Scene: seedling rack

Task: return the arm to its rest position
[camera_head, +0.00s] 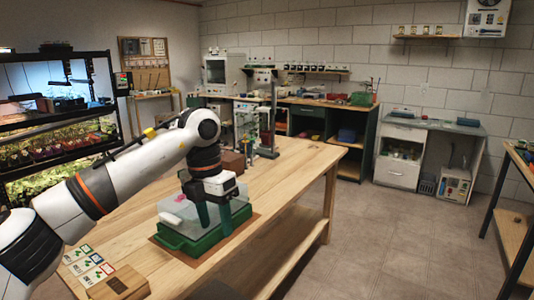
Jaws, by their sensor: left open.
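My left arm comes in from the left and bends down over the wooden table. My left gripper (214,217) points down with its two dark green fingers apart, so it is open. It is in front of or over a green tray with a clear cover (178,240); I cannot tell whether the fingers touch it. Something small and pink shows under the clear cover. My right gripper is not in view.
The wooden table (283,162) is bare to the right of the tray. Cards (88,262) and a small wooden block (120,284) lie at its near left. A lit seedling rack (60,130) stands at the left. Clear floor (380,240) lies to the right.

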